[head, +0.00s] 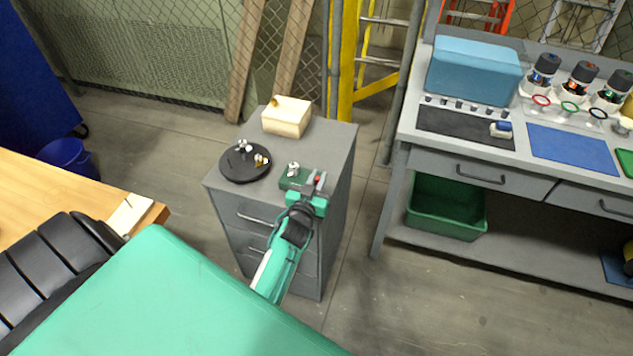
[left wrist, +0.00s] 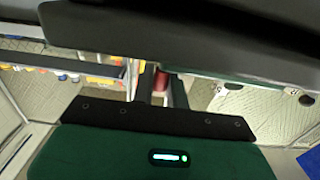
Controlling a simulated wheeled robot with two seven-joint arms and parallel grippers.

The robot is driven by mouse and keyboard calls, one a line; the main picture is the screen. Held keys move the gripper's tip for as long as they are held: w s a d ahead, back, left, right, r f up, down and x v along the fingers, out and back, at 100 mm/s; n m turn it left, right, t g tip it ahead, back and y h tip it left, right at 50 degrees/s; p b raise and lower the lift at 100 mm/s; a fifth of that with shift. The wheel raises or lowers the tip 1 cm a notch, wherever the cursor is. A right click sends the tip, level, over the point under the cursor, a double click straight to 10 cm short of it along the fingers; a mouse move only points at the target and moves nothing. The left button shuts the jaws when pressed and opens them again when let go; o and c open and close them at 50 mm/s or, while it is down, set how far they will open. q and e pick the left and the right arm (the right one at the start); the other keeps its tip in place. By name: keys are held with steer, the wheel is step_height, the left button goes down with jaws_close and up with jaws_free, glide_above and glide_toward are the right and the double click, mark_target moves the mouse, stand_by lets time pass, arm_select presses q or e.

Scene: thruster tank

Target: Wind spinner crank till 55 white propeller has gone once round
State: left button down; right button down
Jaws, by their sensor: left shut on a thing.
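A small green spinner base (head: 291,181) stands on top of the grey cabinet. A small white and grey part (head: 293,169) sits on it; I cannot tell whether this is the white propeller. A red crank handle (head: 318,179) stands at its right side. My left gripper (head: 315,185) reaches in from the front and is shut on the red handle. In the left wrist view the red handle (left wrist: 160,82) shows upright between the two dark fingers (left wrist: 157,88). My right gripper is not in view.
A round black tray (head: 240,174) with small metal parts lies left of the spinner. A cream box (head: 287,117) stands behind it on the grey cabinet (head: 342,140). A grey workbench (head: 480,150) with several jars stands at the right. Floor between is clear.

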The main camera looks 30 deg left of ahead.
arm_select(q)
steer(key=shift+y, duration=0.3)
stand_by(0.4)
steer(key=c, duration=1.5)
jaws_free()
